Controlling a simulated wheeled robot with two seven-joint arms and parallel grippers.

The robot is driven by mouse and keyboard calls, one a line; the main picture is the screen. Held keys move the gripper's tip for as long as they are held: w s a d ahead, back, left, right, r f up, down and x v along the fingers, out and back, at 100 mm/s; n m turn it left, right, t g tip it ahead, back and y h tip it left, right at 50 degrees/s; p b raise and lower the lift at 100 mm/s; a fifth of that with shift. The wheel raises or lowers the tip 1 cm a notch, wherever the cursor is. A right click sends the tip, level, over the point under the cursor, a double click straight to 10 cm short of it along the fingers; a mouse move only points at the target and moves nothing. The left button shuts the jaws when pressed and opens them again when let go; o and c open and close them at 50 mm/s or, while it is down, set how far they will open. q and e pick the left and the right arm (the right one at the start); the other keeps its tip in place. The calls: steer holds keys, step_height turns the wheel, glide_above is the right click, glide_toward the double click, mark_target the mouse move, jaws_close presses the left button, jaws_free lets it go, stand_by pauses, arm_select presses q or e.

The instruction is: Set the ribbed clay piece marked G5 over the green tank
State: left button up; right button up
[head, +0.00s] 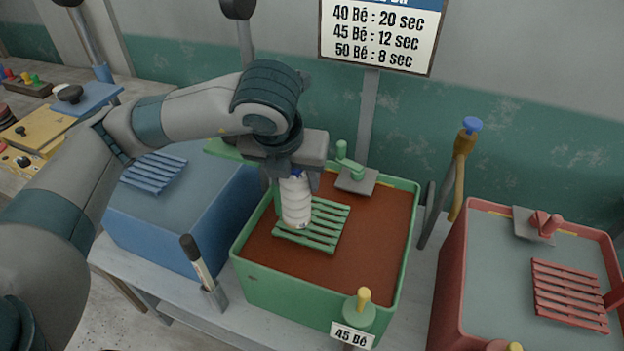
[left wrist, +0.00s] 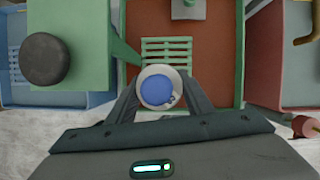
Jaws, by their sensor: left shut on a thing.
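The ribbed clay piece (head: 296,205) is white, upright and ringed, with a blue top that shows in the left wrist view (left wrist: 158,90). A small mark on that top is too small to read. My left gripper (head: 293,174) is shut on its upper part. The piece hangs inside the outline of the green tank (head: 290,297), in front of a green slatted rack (head: 325,222) above the brown-red liquid. I cannot tell whether its bottom touches the rack. The rack's left part is hidden behind the piece. My right gripper is in neither view.
A blue tank (head: 160,232) stands to the left and a red tank (head: 448,285) to the right. A green post with a knob (head: 348,160) rises at the green tank's back. A "45 Bé" label (head: 352,336) is at its front. A dark-handled tool (head: 197,262) stands between blue and green.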

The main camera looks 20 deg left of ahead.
arm_select(q)
steer(key=w+d+f+p, duration=0.1)
steer(key=w+f+p, duration=0.1)
steer(key=w, duration=0.4)
steer(key=shift+x, duration=0.9)
steer(key=shift+s+d, duration=0.1)
step_height(320, 180, down, 4)
steer(key=shift+p, duration=1.25)
steer(key=shift+f, duration=0.15)
